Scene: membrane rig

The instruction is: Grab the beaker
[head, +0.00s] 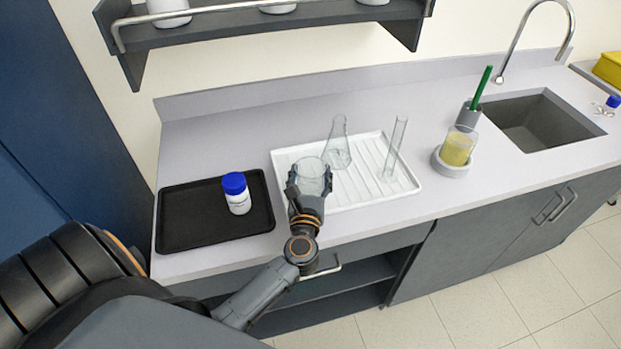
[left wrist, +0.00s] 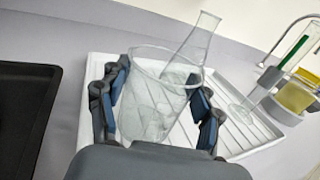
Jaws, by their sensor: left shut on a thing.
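A clear glass beaker (head: 312,170) stands upright at the front left of the white ribbed drying tray (head: 380,194). My left gripper (head: 309,183) reaches in from the front, with one finger on each side of the beaker, and is shut on it. In the left wrist view the beaker (left wrist: 150,112) is between the fingers with its rim above them. Whether its base touches the tray is hidden. My right gripper is not in view.
A conical flask (head: 338,148) stands close behind the beaker, and a tall glass cylinder (head: 395,145) stands farther right. A blue-capped bottle (head: 237,198) sits on a black tray (head: 182,228) at left. A yellow-filled beaker (head: 458,148) stands right, near the sink (head: 545,125).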

